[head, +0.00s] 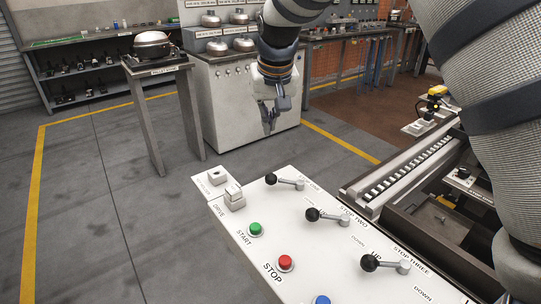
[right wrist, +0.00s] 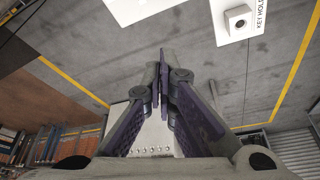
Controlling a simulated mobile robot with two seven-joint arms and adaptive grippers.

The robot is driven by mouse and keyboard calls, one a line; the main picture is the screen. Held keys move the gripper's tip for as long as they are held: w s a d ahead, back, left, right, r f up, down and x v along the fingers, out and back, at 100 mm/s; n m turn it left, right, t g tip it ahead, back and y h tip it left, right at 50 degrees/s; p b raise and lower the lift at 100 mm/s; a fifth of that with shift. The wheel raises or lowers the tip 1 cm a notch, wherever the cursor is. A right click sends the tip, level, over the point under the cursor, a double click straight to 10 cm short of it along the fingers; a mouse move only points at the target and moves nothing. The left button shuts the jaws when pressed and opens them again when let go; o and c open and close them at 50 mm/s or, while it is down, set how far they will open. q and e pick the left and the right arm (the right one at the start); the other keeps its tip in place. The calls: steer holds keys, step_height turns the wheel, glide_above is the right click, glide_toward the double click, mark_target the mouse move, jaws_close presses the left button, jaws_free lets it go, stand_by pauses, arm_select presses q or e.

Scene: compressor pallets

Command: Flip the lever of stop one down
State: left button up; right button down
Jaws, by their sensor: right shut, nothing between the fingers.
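The lever of stop one (head: 286,182) is the farthest of three on the white control panel (head: 290,240). Its black knob is at the left end of a grey arm, and its pivot is at the right. The label behind it is too small to read fully. My right gripper (head: 268,128) is shut and empty, pointing down beyond the panel's far edge, apart from the lever. Its closed fingers also show in the right wrist view (right wrist: 163,80). The lever cannot be made out there. My left gripper is not in view.
The stop two lever (head: 326,216) and stop three lever (head: 385,263) stand nearer, knobs also left. Green start (head: 255,229) and red stop (head: 285,263) buttons, a drive switch (head: 234,196) and a key holder (head: 216,176) are left. A conveyor (head: 405,172) lies right.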

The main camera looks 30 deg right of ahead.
mark_target(282, 180)
steer(key=f, duration=0.9)
steer(key=shift+w+d+f, duration=0.1)
steer(key=shift+w+d, duration=0.05)
steer(key=shift+w, duration=0.1)
steer(key=shift+s+f, duration=0.1)
steer(key=shift+s, duration=0.2)
steer(key=shift+s+f, duration=0.1)
steer(key=shift+f, duration=0.3)
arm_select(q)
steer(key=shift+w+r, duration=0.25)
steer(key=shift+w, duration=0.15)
